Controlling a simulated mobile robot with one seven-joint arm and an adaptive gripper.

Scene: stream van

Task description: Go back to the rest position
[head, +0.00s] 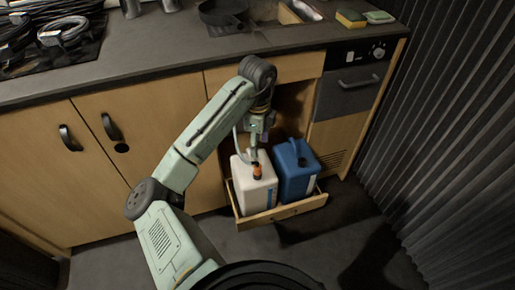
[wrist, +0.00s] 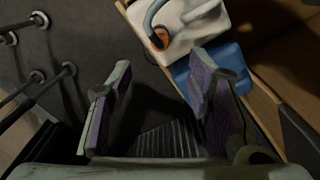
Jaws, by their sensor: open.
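My arm reaches down over a pulled-out wooden drawer (head: 272,216) under the counter. My gripper (head: 254,150) hangs above the white canister, partly hidden by my arm. In the wrist view my gripper (wrist: 160,100) is open, with its two fingers apart and nothing between them. The white canister (head: 255,190) with an orange cap stands in the drawer; in the wrist view it (wrist: 192,28) is beyond the fingers at the top. I cannot tell whether the gripper touches it.
A blue canister (head: 296,172) stands in the drawer to the right of the white one. A corrugated dark wall (head: 440,130) bounds the right. Floor in front of the drawer (head: 320,250) is clear.

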